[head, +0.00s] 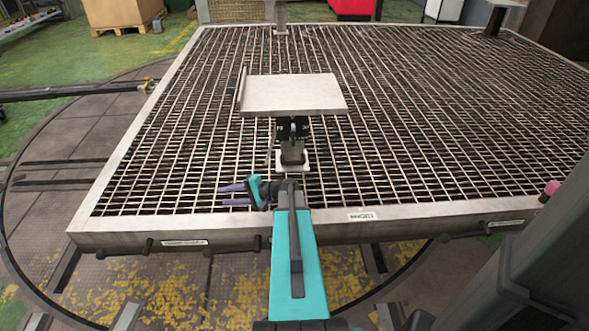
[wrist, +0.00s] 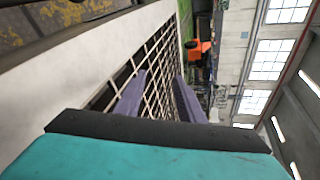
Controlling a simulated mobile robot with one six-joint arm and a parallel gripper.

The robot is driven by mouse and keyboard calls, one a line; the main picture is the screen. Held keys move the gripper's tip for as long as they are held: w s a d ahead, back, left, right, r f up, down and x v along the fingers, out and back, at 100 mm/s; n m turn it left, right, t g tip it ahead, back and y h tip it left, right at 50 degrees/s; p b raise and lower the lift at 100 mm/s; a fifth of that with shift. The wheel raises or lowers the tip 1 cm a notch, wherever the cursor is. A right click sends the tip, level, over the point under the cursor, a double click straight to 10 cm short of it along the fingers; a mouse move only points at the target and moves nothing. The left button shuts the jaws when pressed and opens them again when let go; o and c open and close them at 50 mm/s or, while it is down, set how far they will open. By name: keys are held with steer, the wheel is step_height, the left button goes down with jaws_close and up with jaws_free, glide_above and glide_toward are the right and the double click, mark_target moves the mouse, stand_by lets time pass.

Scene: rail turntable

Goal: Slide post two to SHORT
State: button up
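My gripper (head: 232,195) is over the near edge of the grating, its two purple fingers pointing left. In the wrist view the fingers (wrist: 160,95) are apart with nothing between them. A flat grey plate (head: 293,93) with a raised left edge stands on a dark support (head: 293,130) above the grating, beyond my gripper. Small white marks on the support are unreadable. A white label (head: 361,215) lies on the near frame rail, right of my arm; its word is not clearly readable. I cannot tell which part is post two.
The grating table (head: 140,130) has a pale metal frame. Short dark pegs (head: 148,246) and labels (head: 185,242) line its near side. A pink knob (head: 551,188) is at the right. Grey posts (head: 281,18) stand at the far edge. An orange machine (wrist: 200,48) shows in the wrist view.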

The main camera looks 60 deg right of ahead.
mark_target(297, 164)
steer(key=s+d+m+h+b, duration=0.1)
steer(key=s+d, duration=0.2)
steer(key=d, duration=0.2)
steer(key=s+d+t+h+b, duration=0.1)
steer(key=s+d+b, duration=0.1)
steer(key=d, duration=0.3)
steer(key=s+d+m+t+h+b, duration=0.1)
steer(key=s+d+h+b, duration=0.1)
steer(key=s+d, duration=0.2)
steer(key=shift+s+d+r+m, duration=0.1)
steer(key=shift+s+d+m, duration=0.05)
steer(key=shift+d, duration=0.25)
steer(key=shift+s+d+r+m, duration=0.1)
steer(key=shift+s+d+m, duration=0.05)
steer(key=shift+d, duration=0.25)
steer(key=s+d+h+b, duration=0.1)
steer(key=s+d, duration=0.3)
steer(key=s+d+m+h+b, duration=0.1)
steer(key=s+d+b, duration=0.1)
steer(key=s+d, duration=0.2)
steer(key=s+d+r+m+h+b, duration=0.1)
steer(key=s+d+h, duration=0.1)
steer(key=s+d, duration=0.2)
steer(key=shift+s+r+t, duration=0.1)
steer(key=shift+s+t, duration=0.3)
steer(key=shift+s, duration=0.6)
steer(key=shift+w+b, duration=0.15)
steer(key=shift+b, duration=0.15)
